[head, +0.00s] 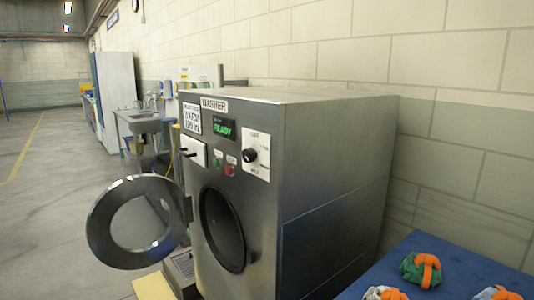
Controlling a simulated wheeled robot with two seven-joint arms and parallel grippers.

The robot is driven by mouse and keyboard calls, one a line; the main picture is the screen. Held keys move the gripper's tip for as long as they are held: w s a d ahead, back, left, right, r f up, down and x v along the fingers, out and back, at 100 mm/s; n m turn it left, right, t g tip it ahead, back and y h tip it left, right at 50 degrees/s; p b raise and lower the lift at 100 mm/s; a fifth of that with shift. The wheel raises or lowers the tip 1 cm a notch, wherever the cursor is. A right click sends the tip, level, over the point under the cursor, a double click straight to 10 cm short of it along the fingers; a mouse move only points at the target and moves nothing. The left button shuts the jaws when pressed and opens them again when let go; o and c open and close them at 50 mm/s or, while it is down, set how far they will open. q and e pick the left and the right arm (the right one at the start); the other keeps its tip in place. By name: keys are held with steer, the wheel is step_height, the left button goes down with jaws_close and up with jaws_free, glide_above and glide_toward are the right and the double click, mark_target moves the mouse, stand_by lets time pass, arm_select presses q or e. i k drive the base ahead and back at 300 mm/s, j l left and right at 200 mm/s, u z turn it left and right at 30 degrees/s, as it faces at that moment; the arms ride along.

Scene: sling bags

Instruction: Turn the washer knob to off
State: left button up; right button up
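The washer (330,180) is a grey metal machine against the wall, with a "WASHER" label on its front. The washer knob (250,155) is a small black dial on a white plate at the upper right of the front panel. Its exact setting is too small to read. A green display (222,130) left of the knob reads "READY". The round door (138,222) hangs open to the left, and the drum opening (222,228) is dark. Neither of my grippers is in view.
A blue surface (400,268) at the lower right holds several bundles with orange bands (421,269). A sink (143,122) and a tall white cabinet (116,85) stand farther back on the left. The open door sticks out over the floor; the floor (50,200) at left is clear.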

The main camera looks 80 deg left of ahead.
mark_target(249, 155)
steer(key=i+u, duration=0.25)
steer(key=u, duration=0.25)
steer(key=i+u, duration=0.2)
steer(key=u, duration=2.35)
